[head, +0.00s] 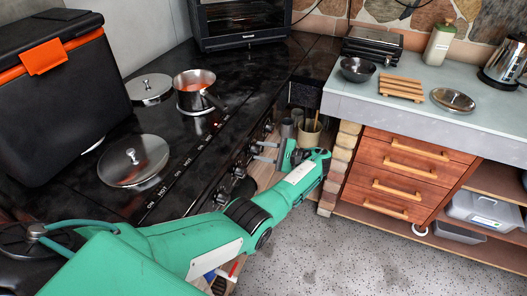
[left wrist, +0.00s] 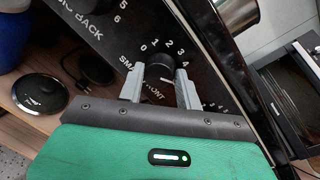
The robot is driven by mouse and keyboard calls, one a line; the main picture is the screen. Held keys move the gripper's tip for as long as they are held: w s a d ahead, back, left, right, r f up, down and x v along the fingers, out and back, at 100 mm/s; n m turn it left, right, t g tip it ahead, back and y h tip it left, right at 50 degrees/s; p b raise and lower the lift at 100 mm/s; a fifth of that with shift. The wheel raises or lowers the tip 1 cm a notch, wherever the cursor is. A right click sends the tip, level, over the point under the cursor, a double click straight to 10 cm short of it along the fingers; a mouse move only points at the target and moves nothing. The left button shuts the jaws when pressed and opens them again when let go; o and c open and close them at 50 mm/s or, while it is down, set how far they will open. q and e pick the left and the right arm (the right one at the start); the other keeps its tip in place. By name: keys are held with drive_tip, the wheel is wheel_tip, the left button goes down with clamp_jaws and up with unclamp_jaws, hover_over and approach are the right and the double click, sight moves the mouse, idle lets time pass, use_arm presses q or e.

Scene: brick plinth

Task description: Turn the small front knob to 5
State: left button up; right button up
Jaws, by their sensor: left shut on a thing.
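The small front knob (left wrist: 158,68) is black and sits on the dark control panel in the left wrist view. Printed numbers arc over it, and a partly covered label reads "SMALL" and "FRONT". My left gripper (head: 264,152) reaches the stove's front panel in the head view. In the left wrist view its two grey fingers (left wrist: 159,78) stand on either side of the knob, shut on it. A pale line shows at the knob's lower right, but I cannot tell which number the knob points to. In the head view the knob is hidden by the gripper.
On the black stovetop (head: 213,160) are a small pot (head: 195,90) and two lids (head: 134,160) (head: 149,88). A cup of utensils (head: 308,132) stands just behind my left gripper. A wooden drawer unit (head: 400,175) is at the right. The speckled floor in front is clear.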

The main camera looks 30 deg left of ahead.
use_arm(q)
drive_tip(key=o, duration=1)
drive_tip(key=shift+w+d+r+b, duration=0.1)
drive_tip(key=shift+w+d+b, duration=0.3)
drive_tip(key=shift+d+b, duration=1.25)
drive_tip(key=shift+w+d+r+b, duration=0.15)
drive_tip(key=shift+w+d+b, duration=0.2)
drive_tip(key=shift+d, duration=2.55)
drive_tip(key=shift+w+d+r+b, duration=0.1)
drive_tip(key=shift+w+d+b, duration=0.3)
drive_tip(key=shift+d+b, duration=1.25)
use_arm(e)
drive_tip(key=w+a+r+p, duration=0.1)
drive_tip(key=w+a+r, duration=0.3)
drive_tip(key=w+r, duration=0.6)
drive_tip(key=shift+w+r, duration=0.4)
drive_tip(key=shift+r, duration=0.8)
use_arm(q)
drive_tip(key=shift+d, duration=0.6)
